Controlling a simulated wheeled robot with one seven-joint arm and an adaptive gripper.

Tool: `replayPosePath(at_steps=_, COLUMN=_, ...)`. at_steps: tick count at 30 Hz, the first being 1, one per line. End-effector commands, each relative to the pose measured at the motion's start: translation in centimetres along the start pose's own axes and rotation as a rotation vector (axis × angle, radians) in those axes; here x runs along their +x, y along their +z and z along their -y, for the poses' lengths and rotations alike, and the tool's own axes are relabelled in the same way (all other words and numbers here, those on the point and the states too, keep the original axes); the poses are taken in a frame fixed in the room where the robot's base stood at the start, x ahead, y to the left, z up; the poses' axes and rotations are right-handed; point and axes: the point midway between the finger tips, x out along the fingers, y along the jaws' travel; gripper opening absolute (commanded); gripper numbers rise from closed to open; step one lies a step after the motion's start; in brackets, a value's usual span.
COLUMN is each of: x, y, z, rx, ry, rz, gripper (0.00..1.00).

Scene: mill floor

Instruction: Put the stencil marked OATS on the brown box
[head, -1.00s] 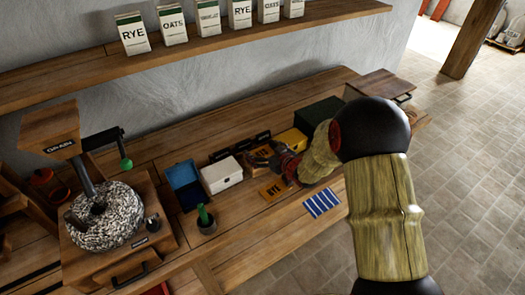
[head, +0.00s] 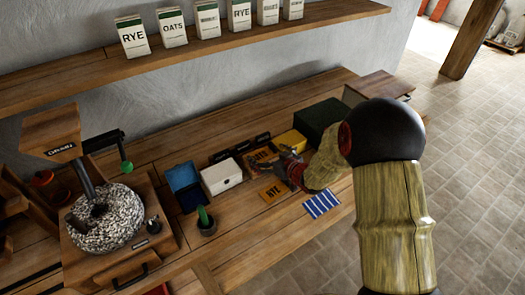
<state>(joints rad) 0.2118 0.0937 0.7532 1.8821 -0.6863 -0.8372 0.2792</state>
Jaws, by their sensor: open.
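An orange-brown stencil (head: 260,156) lies at the back of the bench in front of dark labelled holders; its lettering is too small to read surely. A second stencil (head: 273,191), which reads RYE, lies flat nearer the front. My gripper (head: 285,159) is open, beside the right side of the rear stencil and above the bench; I cannot tell whether it touches anything. The brown box (head: 378,84) stands at the right end of the bench, its lid shut, partly hidden by my arm.
A blue open box (head: 184,183), a white box (head: 221,177), a yellow box (head: 290,141) and a dark green box (head: 319,117) line the bench. A blue-striped cloth (head: 322,204) and a potted cactus (head: 206,221) sit in front. A grain mill (head: 103,215) stands left.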

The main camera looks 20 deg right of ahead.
Motion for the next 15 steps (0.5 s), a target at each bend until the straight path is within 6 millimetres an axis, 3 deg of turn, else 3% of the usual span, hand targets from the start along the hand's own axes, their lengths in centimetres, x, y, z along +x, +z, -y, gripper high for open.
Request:
replayPosePath(at_steps=6, x=-4.8, y=-0.3, z=-0.1, rx=0.001, ry=0.003, rz=-0.001, gripper=1.00)
replayPosePath(at_steps=15, x=-8.4, y=-0.1, z=-0.1, rx=-0.001, ry=0.001, rz=0.000, gripper=1.00)
